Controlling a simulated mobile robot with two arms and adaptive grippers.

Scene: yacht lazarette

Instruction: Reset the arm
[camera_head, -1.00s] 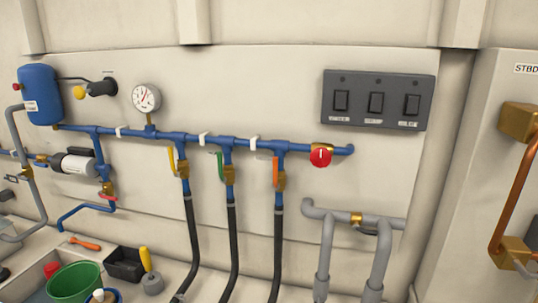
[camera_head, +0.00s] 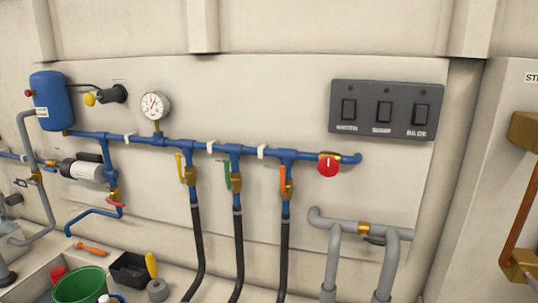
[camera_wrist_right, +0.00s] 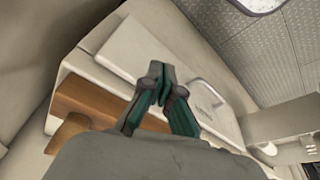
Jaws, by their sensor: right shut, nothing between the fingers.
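My right gripper (camera_wrist_right: 160,85) shows in the right wrist view. Its grey fingers with green pads are shut at the tips with nothing between them. Behind it is a white panel or lid (camera_wrist_right: 170,45) with a pale handle, tilted in the picture. A brown wooden strip (camera_wrist_right: 90,100) lies to the left of the fingers. Neither gripper shows in the head view, and my left gripper is in no view.
In the head view, a blue pipe (camera_head: 220,147) with yellow, green and orange valve levers and a red knob (camera_head: 328,167) runs along the wall. A switch panel (camera_head: 386,110) is at upper right. A green bucket (camera_head: 80,285) and black box (camera_head: 130,269) stand at lower left.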

